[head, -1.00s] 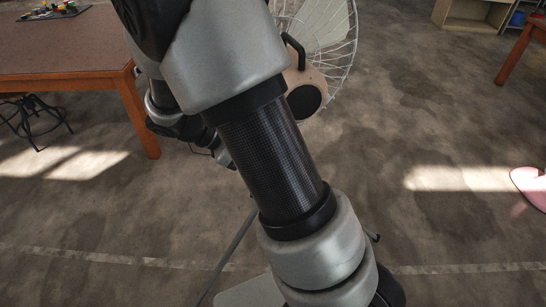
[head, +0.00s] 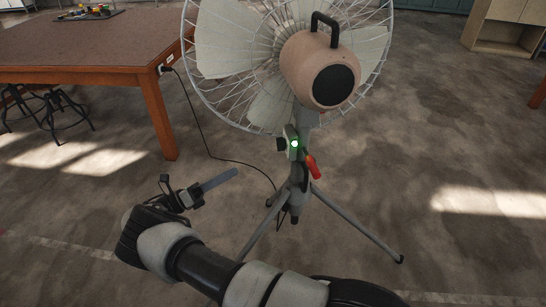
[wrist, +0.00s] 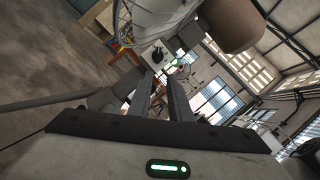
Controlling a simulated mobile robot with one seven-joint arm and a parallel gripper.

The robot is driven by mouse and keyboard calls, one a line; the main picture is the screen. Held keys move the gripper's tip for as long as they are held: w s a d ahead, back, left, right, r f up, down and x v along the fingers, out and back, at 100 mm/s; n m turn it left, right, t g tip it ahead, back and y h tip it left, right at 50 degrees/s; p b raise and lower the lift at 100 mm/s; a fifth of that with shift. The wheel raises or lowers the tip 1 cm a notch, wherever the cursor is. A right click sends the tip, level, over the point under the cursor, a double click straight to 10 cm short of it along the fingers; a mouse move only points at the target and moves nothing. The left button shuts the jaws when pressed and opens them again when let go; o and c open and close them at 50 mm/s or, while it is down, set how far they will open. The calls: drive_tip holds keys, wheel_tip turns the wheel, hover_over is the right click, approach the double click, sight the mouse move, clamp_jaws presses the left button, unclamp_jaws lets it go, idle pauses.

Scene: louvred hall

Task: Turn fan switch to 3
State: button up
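The fan (head: 318,70) stands on a grey tripod, its pinkish rounded motor housing and wire cage turned with the back to me. A small switch box (head: 294,143) with a lit green spot sits on its post, below the housing. The dial position is too small to read. My gripper (head: 232,174) is left of the post and apart from it, pointing right toward it. In the wrist view, my gripper (wrist: 162,78) shows two fingers with an empty gap between them. A pale panel with a dark knob (wrist: 158,54) and a green light appear just beyond the fingertips.
A red-orange handle (head: 312,166) hangs on the post below the switch box. A black cable (head: 208,145) runs from a socket on the brown table (head: 95,48) to the fan. Tripod legs (head: 360,228) spread over the floor. Open floor lies to the right.

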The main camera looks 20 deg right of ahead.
sight(280, 144)
drive_tip(key=p+x, duration=0.2)
drive_tip(key=x, duration=1.4)
drive_tip(key=shift+w+n+t, duration=0.3)
drive_tip(key=shift+t, duration=0.1)
drive_tip(key=shift+d+f, duration=0.1)
drive_tip(key=shift+f, duration=0.05)
drive_tip(key=shift+c, duration=0.4)
clamp_jaws()
